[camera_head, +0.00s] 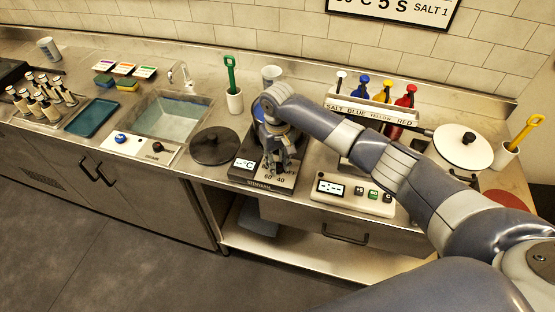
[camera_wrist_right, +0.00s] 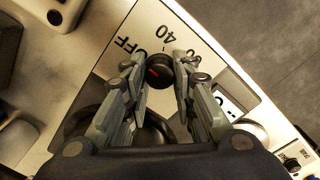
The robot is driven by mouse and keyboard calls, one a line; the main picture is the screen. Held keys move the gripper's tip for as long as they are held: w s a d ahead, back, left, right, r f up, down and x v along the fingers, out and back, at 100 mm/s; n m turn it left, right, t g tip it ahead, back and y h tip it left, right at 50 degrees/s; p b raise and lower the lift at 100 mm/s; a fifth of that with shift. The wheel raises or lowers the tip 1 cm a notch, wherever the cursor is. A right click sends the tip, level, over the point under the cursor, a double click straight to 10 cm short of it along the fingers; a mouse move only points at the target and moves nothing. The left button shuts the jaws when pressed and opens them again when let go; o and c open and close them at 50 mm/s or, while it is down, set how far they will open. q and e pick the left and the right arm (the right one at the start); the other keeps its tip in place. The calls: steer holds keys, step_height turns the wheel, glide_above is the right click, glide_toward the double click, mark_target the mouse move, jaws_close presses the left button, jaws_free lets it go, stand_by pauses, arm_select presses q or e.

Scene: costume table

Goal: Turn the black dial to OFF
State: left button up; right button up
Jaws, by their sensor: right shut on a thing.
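The hotplate unit (camera_head: 246,174) stands on the counter, with a "°C" display and printed numbers on its front. In the right wrist view the round black dial (camera_wrist_right: 160,75) with a red mark sits on its panel, near "OFF" and "40". The red mark lies towards the left side of the dial, on the "OFF" side; its exact setting is hard to tell. My right gripper (camera_head: 278,172) points down at the panel and is shut on the dial, one fingertip on each side. In the head view the gripper mostly hides the dial. My left gripper is not in view.
A black round plate (camera_head: 216,146) lies left of the unit. A white device with a display (camera_head: 352,193) stands to its right. Behind are a green-handled tool (camera_head: 231,75) in a cup and a bottle rack (camera_head: 375,115).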

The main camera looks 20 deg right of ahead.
mark_target(278, 165)
stand_by(0.3)
steer(key=o, duration=1.1)
step_height(278, 165, up, 12)
steer(key=shift+f, duration=0.1)
stand_by(0.3)
